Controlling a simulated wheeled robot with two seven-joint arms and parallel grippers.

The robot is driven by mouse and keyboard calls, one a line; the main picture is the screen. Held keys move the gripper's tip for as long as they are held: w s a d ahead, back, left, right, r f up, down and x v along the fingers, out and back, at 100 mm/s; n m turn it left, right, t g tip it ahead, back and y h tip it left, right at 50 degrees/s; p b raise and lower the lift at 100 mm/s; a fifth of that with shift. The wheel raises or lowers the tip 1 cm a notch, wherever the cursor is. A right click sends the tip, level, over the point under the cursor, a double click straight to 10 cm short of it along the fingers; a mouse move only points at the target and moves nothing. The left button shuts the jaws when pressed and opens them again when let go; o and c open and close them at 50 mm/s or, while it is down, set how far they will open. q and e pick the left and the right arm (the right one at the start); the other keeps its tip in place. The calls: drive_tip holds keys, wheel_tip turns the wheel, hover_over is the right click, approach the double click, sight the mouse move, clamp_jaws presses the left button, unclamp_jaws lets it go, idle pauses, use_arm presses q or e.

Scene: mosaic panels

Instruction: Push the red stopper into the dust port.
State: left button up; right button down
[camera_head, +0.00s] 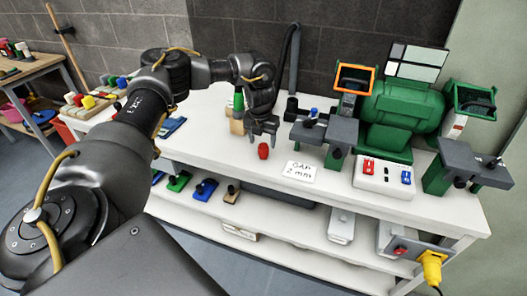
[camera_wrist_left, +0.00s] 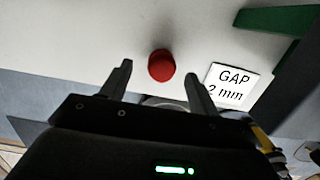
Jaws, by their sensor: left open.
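The red stopper (camera_head: 263,151) stands on the white bench top near its front edge, left of the white label card. It also shows in the left wrist view (camera_wrist_left: 161,65), between and just beyond the fingertips. My left gripper (camera_head: 262,131) is open and empty, pointing down close above and behind the stopper. In the left wrist view its two fingers (camera_wrist_left: 158,72) lie on either side of the stopper with space around it. A black pipe (camera_head: 293,60) rises behind the bench beside the grinder. I cannot tell which opening is the dust port. My right gripper is out of view.
The card (camera_head: 300,171) reads "GAP 2 mm". The green bench grinder (camera_head: 400,115) with grey rests fills the right. A white switch box (camera_head: 384,178) stands before it. A green-topped item (camera_head: 238,105) is behind my gripper. Coloured pieces lie on the lower shelf.

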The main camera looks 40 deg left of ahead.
sight(263, 145)
use_arm(q)
drive_tip(key=f, duration=0.5)
drive_tip(key=shift+w+p, duration=0.3)
drive_tip(key=shift+p, duration=0.1)
drive_tip(key=c, duration=1.1)
drive_tip(key=shift+o, duration=0.2)
